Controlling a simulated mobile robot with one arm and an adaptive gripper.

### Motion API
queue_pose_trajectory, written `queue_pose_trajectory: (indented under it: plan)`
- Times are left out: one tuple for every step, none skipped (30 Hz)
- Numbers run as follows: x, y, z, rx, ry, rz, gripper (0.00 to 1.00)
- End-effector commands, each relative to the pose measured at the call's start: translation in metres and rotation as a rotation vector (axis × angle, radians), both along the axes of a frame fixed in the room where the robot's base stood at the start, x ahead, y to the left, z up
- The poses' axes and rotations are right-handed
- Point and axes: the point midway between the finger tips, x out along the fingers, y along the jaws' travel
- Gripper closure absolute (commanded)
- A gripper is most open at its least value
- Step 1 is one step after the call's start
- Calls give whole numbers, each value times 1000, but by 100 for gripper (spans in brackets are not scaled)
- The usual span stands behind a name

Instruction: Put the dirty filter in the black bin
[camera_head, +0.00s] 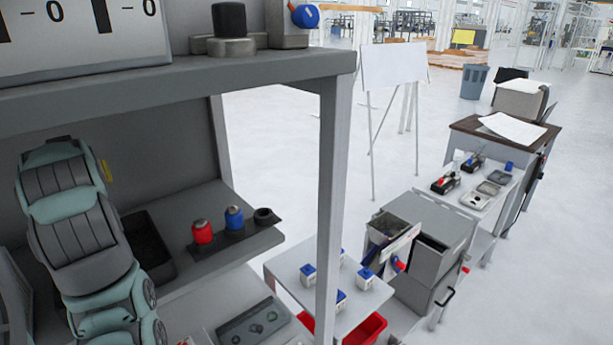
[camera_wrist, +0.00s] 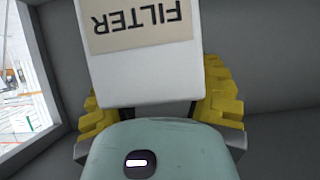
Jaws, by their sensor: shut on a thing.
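In the wrist view, my gripper (camera_wrist: 160,98) has its yellow fingers on both sides of a white block marked FILTER (camera_wrist: 150,65). The fingers are shut on it, and the lettering appears upside down. I cannot tell from its visible face whether this filter is dirty. In the head view, a black open bin or tray (camera_head: 161,269) sits on the shelf, partly hidden behind my teal arm.
A red canister (camera_head: 202,232) and a blue one (camera_head: 234,219) stand right of the black container. A grey post (camera_head: 333,190) rises nearby. Several white-and-blue blocks stand on a low white table (camera_head: 290,262), with a red bin (camera_head: 366,329) below. Grey walls surround the held filter.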

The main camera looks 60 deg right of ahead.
Motion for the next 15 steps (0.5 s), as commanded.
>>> queue_pose_trajectory:
  plan:
    - [-1,1,-4,3,10,2,91]
    - [-1,2,-8,3,9,2,91]
    - [-1,2,-13,3,8,3,91]
    - [-1,3,-17,6,11,4,91]
    - [0,3,-21,5,7,4,91]
    - [0,3,-27,4,9,5,91]
    - [-1,3,-31,4,9,5,91]
    - [-1,3,-35,3,10,4,91]
    - [-1,3,-39,2,10,5,91]
    - [0,3,-40,1,6,6,91]
    - [1,2,-42,0,2,6,91]
    - [1,2,-44,0,0,6,91]
    - [1,2,-45,0,0,6,91]
    - [1,2,-47,0,0,6,91]
    - [1,2,-48,0,0,6,91]
